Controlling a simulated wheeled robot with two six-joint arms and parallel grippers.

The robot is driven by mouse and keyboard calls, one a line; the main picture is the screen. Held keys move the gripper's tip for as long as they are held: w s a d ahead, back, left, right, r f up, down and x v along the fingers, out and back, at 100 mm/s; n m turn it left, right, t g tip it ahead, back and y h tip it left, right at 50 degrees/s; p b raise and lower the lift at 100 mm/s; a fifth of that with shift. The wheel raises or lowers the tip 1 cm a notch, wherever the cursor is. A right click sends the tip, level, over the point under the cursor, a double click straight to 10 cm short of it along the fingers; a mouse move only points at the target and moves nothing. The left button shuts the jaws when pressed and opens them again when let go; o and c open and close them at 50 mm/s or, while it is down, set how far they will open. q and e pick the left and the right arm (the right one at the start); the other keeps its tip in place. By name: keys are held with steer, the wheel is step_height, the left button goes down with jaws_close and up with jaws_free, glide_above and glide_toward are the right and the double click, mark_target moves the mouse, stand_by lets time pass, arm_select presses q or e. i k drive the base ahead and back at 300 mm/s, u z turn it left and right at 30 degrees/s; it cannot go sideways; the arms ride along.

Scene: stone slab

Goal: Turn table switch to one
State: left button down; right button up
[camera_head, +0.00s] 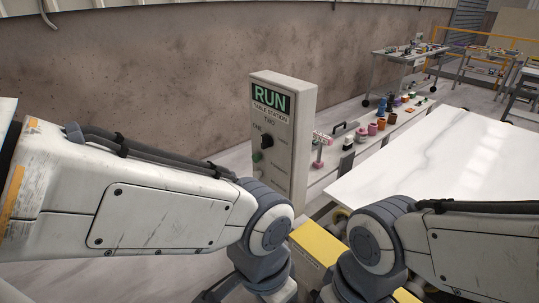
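A grey control box (289,180) stands upright beyond my arms, near the centre of the head view. Its green-lit sign (270,99) reads RUN, above a label reading TABLE STATION. Below is a black rotary switch (266,141), with ONE at its left, TWO above and THREE at its right. The knob looks roughly upright, but its exact pointing is too small to be sure. My left and right arms come in from the two sides and bend down at the bottom edge. Neither gripper's fingers show. Nothing of mine touches the switch.
A white stone slab (460,165) lies to the right. A long shelf with several cups and small items (372,129) runs behind. A yellow box (318,246) is between my arms. A brown wall (150,80) closes the back.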

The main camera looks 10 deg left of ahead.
mark_target(267, 140)
steer(key=k, duration=0.6)
steer(key=u, duration=0.65)
steer(key=i, duration=0.5)
steer(key=u, duration=0.55)
steer(key=i, duration=0.65)
steer(key=z, duration=0.2)
